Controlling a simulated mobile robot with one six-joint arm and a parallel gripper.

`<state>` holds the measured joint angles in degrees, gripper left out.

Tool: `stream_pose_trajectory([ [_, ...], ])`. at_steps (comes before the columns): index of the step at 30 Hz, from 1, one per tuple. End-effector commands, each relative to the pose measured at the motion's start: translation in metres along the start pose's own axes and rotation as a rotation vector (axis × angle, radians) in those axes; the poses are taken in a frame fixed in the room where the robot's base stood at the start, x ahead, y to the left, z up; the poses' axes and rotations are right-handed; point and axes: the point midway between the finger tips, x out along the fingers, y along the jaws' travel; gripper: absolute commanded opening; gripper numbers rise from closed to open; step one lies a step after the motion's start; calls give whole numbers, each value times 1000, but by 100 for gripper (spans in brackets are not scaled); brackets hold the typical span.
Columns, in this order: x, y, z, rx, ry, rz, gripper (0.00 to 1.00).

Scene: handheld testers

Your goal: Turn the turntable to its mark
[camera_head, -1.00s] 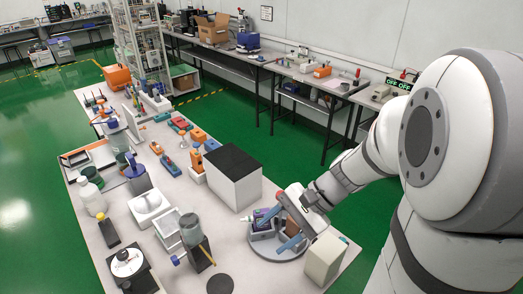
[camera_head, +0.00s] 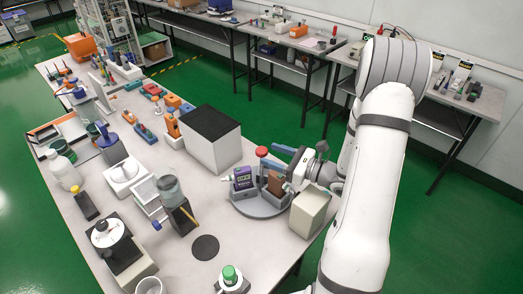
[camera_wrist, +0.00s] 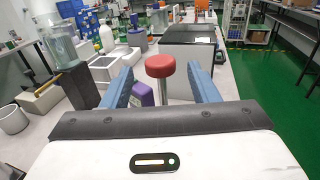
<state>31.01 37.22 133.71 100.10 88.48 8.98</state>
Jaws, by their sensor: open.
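The turntable (camera_head: 257,207) is a grey round disc near the right edge of the white table. It carries a purple handheld tester (camera_head: 243,178), a brown block (camera_head: 276,184) and a post with a red knob (camera_head: 262,151). My gripper (camera_head: 269,158) is open, its blue fingers at the knob's height on the turntable's far right side. In the wrist view the red knob (camera_wrist: 160,66) shows between the two fingers, with gaps on both sides. The purple tester (camera_wrist: 142,94) is partly hidden by the left finger. I cannot make out the mark.
A beige box (camera_head: 309,213) stands close to the turntable's right. A large white box with a black top (camera_head: 212,138) stands behind it on the left. A dark round pad (camera_head: 205,248) and a green-topped device (camera_head: 230,278) lie nearer. Green floor lies beyond the table edge.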

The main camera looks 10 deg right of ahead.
Motion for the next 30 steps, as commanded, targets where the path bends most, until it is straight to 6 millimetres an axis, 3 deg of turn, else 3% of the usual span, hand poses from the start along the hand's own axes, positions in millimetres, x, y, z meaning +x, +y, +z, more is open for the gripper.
stream_pose_trajectory([
  [3,20,1,1,0,1,5,54],
  [9,40,0,1,-1,1,2,54],
  [19,44,0,0,-1,1,0,54],
  [30,44,0,0,-1,1,0,25],
])
